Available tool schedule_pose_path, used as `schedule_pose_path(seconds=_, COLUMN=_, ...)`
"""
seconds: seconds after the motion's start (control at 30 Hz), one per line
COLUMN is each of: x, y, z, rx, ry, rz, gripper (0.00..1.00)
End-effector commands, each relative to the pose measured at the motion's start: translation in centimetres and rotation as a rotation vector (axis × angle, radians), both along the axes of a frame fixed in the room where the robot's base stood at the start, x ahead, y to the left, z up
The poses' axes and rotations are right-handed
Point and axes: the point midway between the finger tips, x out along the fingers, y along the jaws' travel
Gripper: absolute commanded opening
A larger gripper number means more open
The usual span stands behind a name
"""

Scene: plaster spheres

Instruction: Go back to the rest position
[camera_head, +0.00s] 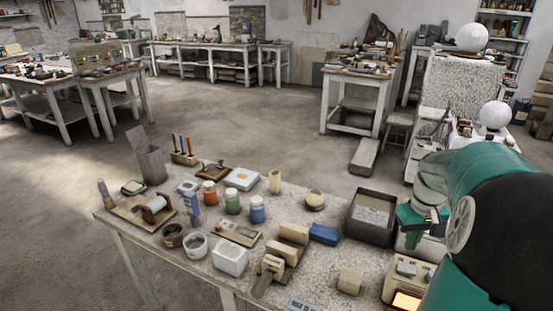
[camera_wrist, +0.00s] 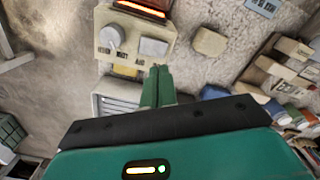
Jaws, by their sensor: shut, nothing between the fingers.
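My gripper (camera_wrist: 159,75) is shut and empty in the wrist view, its two green fingers together. In the head view the green arm fills the right side, and my gripper (camera_head: 408,228) shows beside the dark grey bin (camera_head: 371,217). A cream device with a knob and an orange lit display (camera_head: 407,298) is at the table's lower right; it also shows near the fingertips in the wrist view (camera_wrist: 125,40). The gripper appears apart from it.
The speckled worktable (camera_head: 300,202) holds jars, cream blocks (camera_head: 294,233), a blue block (camera_head: 324,234) and a white box (camera_head: 230,259). White plaster spheres (camera_head: 495,115) stand at the back right. Other benches (camera_head: 215,45) line the room; the floor between is open.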

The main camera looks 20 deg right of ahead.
Motion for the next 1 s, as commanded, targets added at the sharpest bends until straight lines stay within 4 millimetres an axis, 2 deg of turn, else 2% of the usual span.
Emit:
schedule_pose_path(seconds=0.17, x=0.4, y=0.8, z=0.4, rx=-0.011, ry=-0.001, rz=0.010, gripper=0.00)
schedule_pose_path(seconds=0.27, x=1.5, y=3.0, z=1.2, rx=-0.040, ry=-0.003, rz=0.032, gripper=0.00)
schedule_pose_path(seconds=0.47, x=3.6, y=10.6, z=3.9, rx=-0.126, ry=-0.040, rz=0.096, gripper=0.00)
schedule_pose_path(seconds=0.63, x=4.0, y=17.1, z=5.8, rx=-0.180, ry=-0.107, rz=0.143, gripper=0.00)
schedule_pose_path(seconds=0.87, x=2.6, y=25.1, z=7.6, rx=-0.207, ry=-0.236, rz=0.209, gripper=0.00)
schedule_pose_path(seconds=1.0, x=1.0, y=29.4, z=8.1, rx=-0.187, ry=-0.325, rz=0.248, gripper=0.00)
